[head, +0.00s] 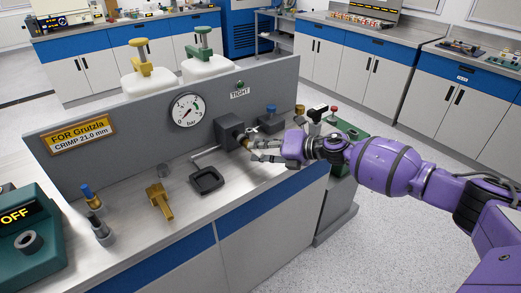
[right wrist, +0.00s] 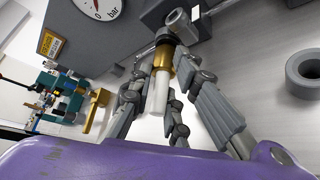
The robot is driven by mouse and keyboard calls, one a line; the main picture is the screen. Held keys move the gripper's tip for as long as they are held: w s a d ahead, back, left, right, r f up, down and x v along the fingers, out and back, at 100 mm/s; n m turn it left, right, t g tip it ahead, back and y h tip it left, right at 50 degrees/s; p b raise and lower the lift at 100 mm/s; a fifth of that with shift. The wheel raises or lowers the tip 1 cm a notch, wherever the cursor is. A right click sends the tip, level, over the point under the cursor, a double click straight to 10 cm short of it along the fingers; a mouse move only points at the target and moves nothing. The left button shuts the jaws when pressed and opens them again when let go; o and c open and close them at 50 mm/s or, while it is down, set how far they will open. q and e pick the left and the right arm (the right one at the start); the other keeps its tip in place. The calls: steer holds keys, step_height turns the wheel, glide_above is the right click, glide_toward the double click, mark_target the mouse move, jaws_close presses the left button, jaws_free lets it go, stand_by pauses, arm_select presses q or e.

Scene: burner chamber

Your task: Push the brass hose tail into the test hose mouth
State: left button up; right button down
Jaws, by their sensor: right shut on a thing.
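In the right wrist view the brass hose tail (right wrist: 186,64), with a white tube-like part (right wrist: 158,92) on its near end, is between the fingers of my right gripper (right wrist: 176,58). My right gripper also shows in the head view (head: 250,143), shut on it in front of the dark grey block (head: 226,129) on the panel. A black ring (right wrist: 164,36) lies just beyond the brass, by the block. I cannot tell whether the brass is inside the test hose mouth or only against it. My left gripper is not in view.
A pressure gauge (head: 186,110) and a TIGHT sign (head: 240,92) are on the grey panel (head: 80,150). A green machine reading OFF (head: 30,245) stands at left.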

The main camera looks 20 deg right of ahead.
steer(key=shift+w, duration=0.3)
steer(key=c, duration=1.6)
jaws_free()
